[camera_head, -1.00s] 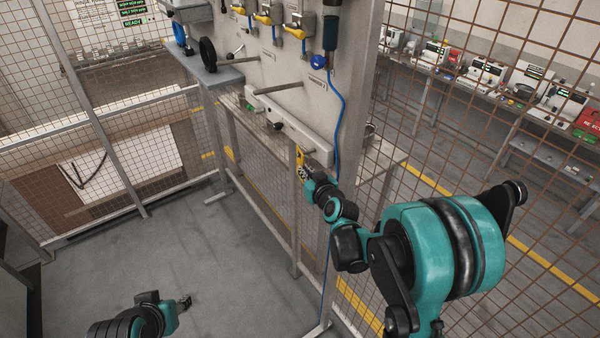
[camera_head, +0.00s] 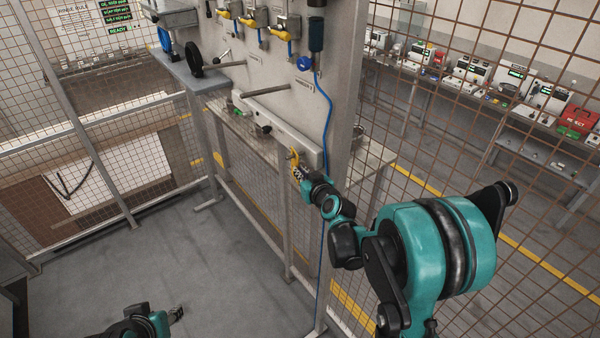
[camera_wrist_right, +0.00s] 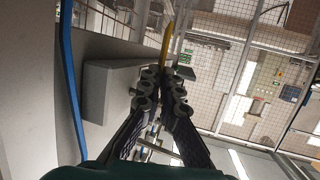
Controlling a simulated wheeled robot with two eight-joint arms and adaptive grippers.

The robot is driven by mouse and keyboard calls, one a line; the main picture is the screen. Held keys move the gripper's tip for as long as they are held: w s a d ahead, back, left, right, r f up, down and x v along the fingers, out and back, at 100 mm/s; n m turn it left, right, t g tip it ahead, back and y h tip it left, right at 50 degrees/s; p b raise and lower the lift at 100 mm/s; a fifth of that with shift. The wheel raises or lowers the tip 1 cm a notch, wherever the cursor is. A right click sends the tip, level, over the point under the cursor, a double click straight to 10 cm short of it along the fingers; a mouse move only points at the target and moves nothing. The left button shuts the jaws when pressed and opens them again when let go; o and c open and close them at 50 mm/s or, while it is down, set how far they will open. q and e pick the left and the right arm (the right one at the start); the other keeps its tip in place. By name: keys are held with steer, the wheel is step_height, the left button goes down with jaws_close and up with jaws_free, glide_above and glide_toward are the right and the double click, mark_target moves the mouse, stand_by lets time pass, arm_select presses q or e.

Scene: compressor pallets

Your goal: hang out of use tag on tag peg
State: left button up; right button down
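The out of use tag is a yellow piece (camera_head: 295,166) at the tips of my right gripper (camera_head: 301,175). In the right wrist view the tag (camera_wrist_right: 166,48) shows as a thin yellow strip, nearly edge-on, between the fingers (camera_wrist_right: 160,88), which are closed in on it. The tag is by the right end of a pale rail (camera_head: 285,128) on the panel. A small stub that looks like the tag peg (camera_head: 290,154) is beside the tag's top; I cannot tell whether they touch. My left gripper (camera_head: 176,314) is low at the left, far from the panel; its finger opening is unclear.
A blue hose (camera_head: 327,130) hangs down close to the right gripper. Mesh fencing (camera_head: 465,150) stands to the right. The grey floor (camera_head: 150,265) at left is clear.

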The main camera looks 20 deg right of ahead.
steer(key=c, duration=1.6)
jaws_free()
steer(key=shift+c, duration=0.2)
steer(key=shift+s, duration=0.1)
steer(key=v, duration=1.2)
steer(key=s+a+f+g+y+b, duration=0.1)
steer(key=s+a+f+g+b, duration=0.2)
steer(key=f+b, duration=0.5)
steer(key=s+a+f+g+b, duration=0.1)
steer(key=s+a+f+b, duration=0.3)
steer(key=s+f+b, duration=0.4)
steer(key=s+f+g+h+b, duration=0.1)
steer(key=s+f+g+b, duration=0.1)
steer(key=s+f+b, duration=0.3)
steer(key=s+d+f+m+g+h+b, duration=0.1)
steer(key=s+f+b, duration=0.4)
steer(key=f, duration=0.7)
steer(key=shift+s+g+b, duration=0.2)
steer(key=shift+g+b, duration=0.2)
steer(key=shift+b, duration=0.75)
